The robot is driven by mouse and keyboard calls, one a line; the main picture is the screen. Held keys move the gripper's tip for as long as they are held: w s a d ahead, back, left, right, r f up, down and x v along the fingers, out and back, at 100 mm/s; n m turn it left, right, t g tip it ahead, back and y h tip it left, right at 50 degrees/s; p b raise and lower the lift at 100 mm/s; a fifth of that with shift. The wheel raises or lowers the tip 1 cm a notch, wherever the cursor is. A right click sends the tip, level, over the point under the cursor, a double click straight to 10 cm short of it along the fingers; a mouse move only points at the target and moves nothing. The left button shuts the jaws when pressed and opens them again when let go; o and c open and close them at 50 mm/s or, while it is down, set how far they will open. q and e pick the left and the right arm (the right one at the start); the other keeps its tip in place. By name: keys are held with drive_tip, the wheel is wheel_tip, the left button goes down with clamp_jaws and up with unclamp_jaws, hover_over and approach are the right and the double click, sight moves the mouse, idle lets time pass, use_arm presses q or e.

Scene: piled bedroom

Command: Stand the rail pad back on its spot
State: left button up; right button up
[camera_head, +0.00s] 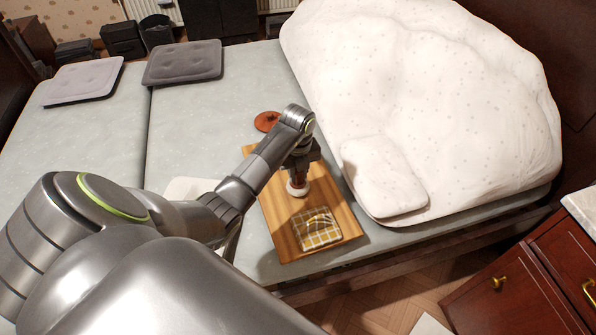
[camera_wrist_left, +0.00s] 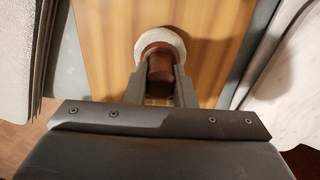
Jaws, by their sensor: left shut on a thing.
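My left gripper (camera_head: 299,172) is over the wooden board (camera_head: 330,190) on the bed. It is shut on a brown-handled thing with a round whitish base (camera_head: 297,188), probably the rail pad. In the left wrist view, the brown handle (camera_wrist_left: 160,72) sits between the fingers, with the pale round base (camera_wrist_left: 160,42) beyond it over the board's wood (camera_wrist_left: 100,40). I cannot tell whether the base touches the board. A reddish-brown disc (camera_head: 266,121) lies at the board's far left corner. My right gripper is not in view.
A folded yellow-and-white checked cloth (camera_head: 318,229) lies on the near part of the board. A white spotted duvet (camera_head: 430,90) and pillow (camera_head: 384,175) lie to the right. Two grey cushions (camera_head: 183,62) (camera_head: 84,80) lie at the back left. A red-brown cabinet (camera_head: 510,290) stands at right.

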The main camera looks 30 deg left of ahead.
use_arm(q)
drive_tip(key=shift+f+b, duration=0.3)
drive_tip(key=shift+f, duration=0.3)
drive_tip(key=o, duration=1)
drive_tip(key=shift+c, duration=0.2)
drive_tip(key=shift+r+p, duration=0.4)
drive_tip(key=shift+r, duration=0.1)
wheel_tip(320, 180, up, 3)
drive_tip(key=shift+f+p, duration=0.15)
drive_tip(key=shift+p, duration=1.1)
wheel_tip(320, 180, up, 5)
drive_tip(key=p, duration=0.4)
drive_tip(key=shift+f, duration=0.2)
